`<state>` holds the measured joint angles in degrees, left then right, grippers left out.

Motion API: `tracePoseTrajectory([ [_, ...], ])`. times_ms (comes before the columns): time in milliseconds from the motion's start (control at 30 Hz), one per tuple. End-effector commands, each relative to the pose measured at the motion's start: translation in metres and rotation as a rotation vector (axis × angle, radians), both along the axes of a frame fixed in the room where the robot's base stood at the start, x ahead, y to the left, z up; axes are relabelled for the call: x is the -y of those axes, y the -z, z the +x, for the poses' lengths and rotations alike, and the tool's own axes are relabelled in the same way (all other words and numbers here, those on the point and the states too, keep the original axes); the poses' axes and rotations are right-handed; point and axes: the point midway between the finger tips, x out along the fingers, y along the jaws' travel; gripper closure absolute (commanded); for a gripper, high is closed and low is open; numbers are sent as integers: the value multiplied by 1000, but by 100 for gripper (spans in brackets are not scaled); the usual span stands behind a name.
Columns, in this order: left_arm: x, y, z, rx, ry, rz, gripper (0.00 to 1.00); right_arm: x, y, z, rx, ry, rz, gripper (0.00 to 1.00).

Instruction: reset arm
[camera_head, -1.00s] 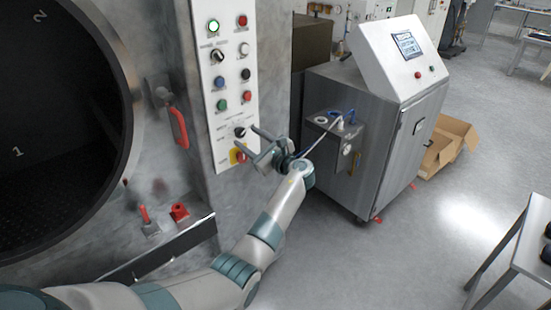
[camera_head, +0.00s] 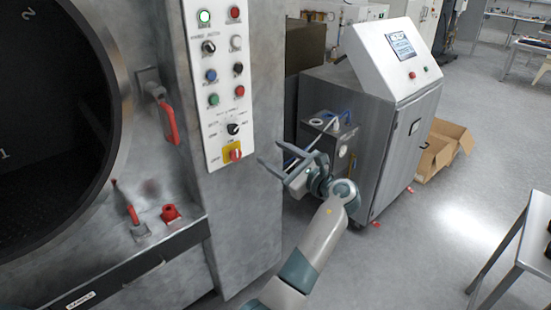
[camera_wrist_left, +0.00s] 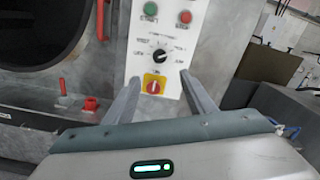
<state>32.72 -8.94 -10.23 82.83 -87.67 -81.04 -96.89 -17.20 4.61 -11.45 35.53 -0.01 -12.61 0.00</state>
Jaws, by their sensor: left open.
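My left gripper (camera_head: 272,166) is in front of the grey machine, just right of and below the white control panel (camera_head: 220,85). Its two fingers are apart with nothing between them. In the left wrist view the open fingers (camera_wrist_left: 158,92) frame the red knob on a yellow plate (camera_wrist_left: 153,86) at the panel's bottom, with the black selector dial (camera_wrist_left: 159,56) above it. The same red knob (camera_head: 235,155) shows in the head view, apart from the fingers. My right gripper is not in view.
A large round chamber opening (camera_head: 50,130) is at the left, with red handles (camera_head: 167,122) beside it. A metal cabinet with a screen (camera_head: 385,110) stands right of my arm. A cardboard box (camera_head: 440,150) and a table (camera_head: 525,245) are farther right. Open floor lies between.

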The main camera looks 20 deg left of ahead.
Motion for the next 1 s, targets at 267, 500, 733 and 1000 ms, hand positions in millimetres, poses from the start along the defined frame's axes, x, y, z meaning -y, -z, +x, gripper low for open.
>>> tracePoseTrajectory([
  [267, 1, 0, 0, 0, 0, 0, 50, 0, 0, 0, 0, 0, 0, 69],
  [500, 0, 1, 0, -1, 2, -1, 50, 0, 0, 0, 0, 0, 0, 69],
  [733, 2, 39, 7, -12, 50, -35, 50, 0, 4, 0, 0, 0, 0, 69],
  [1000, 13, 174, 15, -37, 194, -205, 50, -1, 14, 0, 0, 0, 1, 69],
])
